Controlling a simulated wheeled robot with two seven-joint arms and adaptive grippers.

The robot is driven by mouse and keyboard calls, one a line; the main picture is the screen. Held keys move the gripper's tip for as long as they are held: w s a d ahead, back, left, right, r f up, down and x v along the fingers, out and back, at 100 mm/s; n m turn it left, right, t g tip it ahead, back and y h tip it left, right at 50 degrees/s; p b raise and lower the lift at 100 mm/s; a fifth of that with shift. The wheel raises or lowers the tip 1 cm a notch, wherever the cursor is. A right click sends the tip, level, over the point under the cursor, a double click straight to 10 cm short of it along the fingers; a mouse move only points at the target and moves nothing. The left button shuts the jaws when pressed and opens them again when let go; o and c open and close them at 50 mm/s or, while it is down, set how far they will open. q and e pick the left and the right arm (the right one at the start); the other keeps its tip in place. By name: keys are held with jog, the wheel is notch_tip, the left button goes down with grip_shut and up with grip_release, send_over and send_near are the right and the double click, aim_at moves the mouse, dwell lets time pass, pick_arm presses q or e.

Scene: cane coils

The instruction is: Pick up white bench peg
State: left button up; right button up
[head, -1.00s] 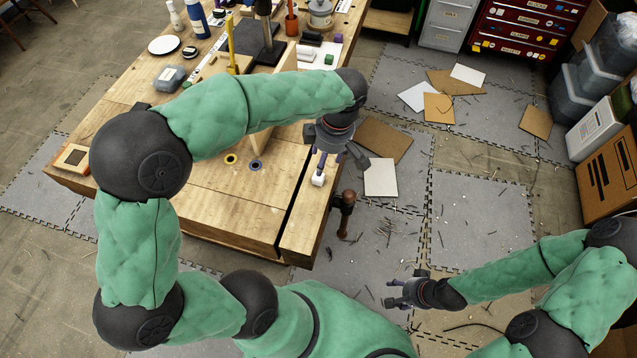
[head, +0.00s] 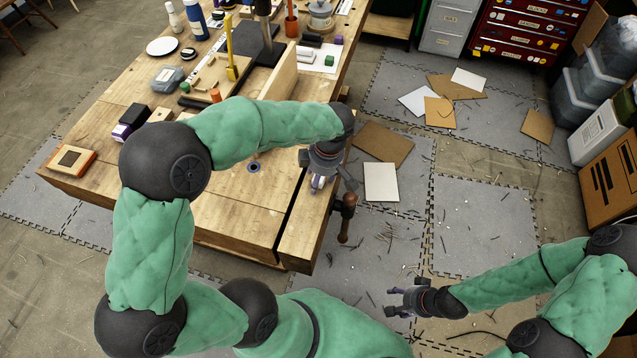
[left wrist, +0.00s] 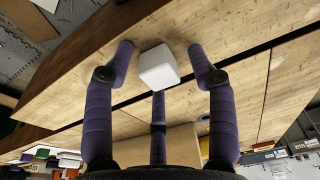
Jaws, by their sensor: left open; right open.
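The white bench peg (left wrist: 159,67) is a small block with rounded edges on the wooden workbench's front strip. In the head view the white bench peg (head: 317,184) is mostly hidden under my left gripper (head: 324,176). In the left wrist view my left gripper (left wrist: 160,62) is open, with purple fingers on either side of the peg and a third finger below it in the picture. Gaps show between the peg and the two side fingers; I cannot tell whether the third touches. My right gripper (head: 396,302) is open and empty, away from the bench above the floor.
The workbench (head: 225,215) has a dark slot beside its front strip and a vise handle (head: 345,216) at its edge. An upright board (head: 283,74), a black box (head: 160,115) and several tools stand farther back. Cardboard sheets (head: 383,143) lie on the floor mats.

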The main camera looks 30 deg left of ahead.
pick_arm(q)
jog(key=c, duration=0.9)
jog(key=shift+r, duration=0.1)
